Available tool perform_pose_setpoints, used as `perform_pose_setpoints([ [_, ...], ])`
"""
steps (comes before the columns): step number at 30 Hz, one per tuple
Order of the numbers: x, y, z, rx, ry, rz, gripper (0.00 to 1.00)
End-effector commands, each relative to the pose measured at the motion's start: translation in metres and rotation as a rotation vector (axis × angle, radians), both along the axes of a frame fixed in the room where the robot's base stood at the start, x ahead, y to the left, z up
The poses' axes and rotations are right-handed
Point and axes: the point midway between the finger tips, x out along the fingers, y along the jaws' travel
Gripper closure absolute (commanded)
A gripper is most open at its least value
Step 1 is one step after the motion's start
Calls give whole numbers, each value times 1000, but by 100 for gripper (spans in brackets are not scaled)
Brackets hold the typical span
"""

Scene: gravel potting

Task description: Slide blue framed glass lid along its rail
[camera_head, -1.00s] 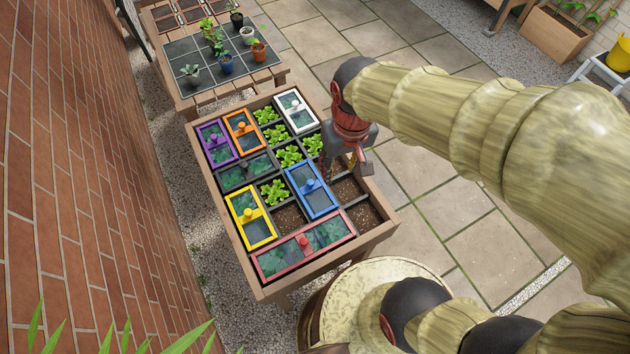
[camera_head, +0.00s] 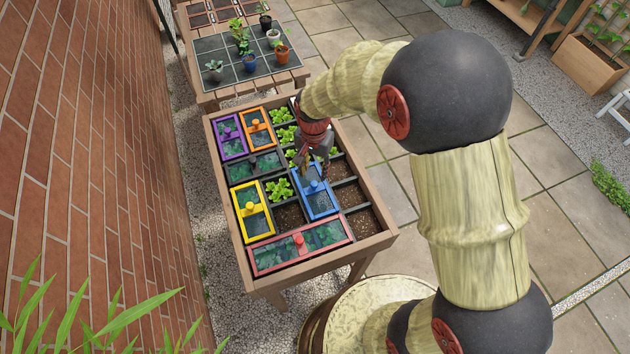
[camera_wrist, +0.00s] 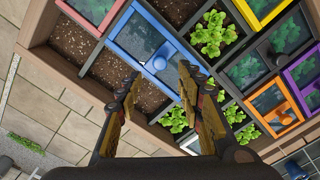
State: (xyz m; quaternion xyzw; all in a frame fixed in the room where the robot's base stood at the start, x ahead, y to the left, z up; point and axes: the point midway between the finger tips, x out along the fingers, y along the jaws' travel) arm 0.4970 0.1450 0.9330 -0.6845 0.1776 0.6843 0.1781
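The blue framed glass lid (camera_head: 320,205) lies on the planter box, right of the middle, with a round blue knob (camera_head: 315,186) on its crossbar. In the wrist view the blue lid (camera_wrist: 141,38) is at upper centre, and its knob (camera_wrist: 159,62) is fully visible. My gripper (camera_wrist: 158,80) is open and empty, with its fingertips either side of the line to the knob and apart from it. In the head view my gripper (camera_head: 319,170) is above the lid's far end and partly hides it.
Red (camera_head: 300,265), yellow (camera_head: 250,228), grey (camera_head: 258,163), purple (camera_head: 230,152) and orange (camera_head: 257,147) lids sit on the same planter. Bare soil cells (camera_head: 364,222) lie right of the blue lid.

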Motion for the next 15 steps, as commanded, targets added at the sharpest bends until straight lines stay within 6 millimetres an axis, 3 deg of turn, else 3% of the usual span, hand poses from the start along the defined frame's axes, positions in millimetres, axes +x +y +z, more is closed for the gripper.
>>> perform_pose_setpoints([
  [9,-1,0,-50,0,1,2,63],
  [15,0,0,-66,0,1,3,63],
])
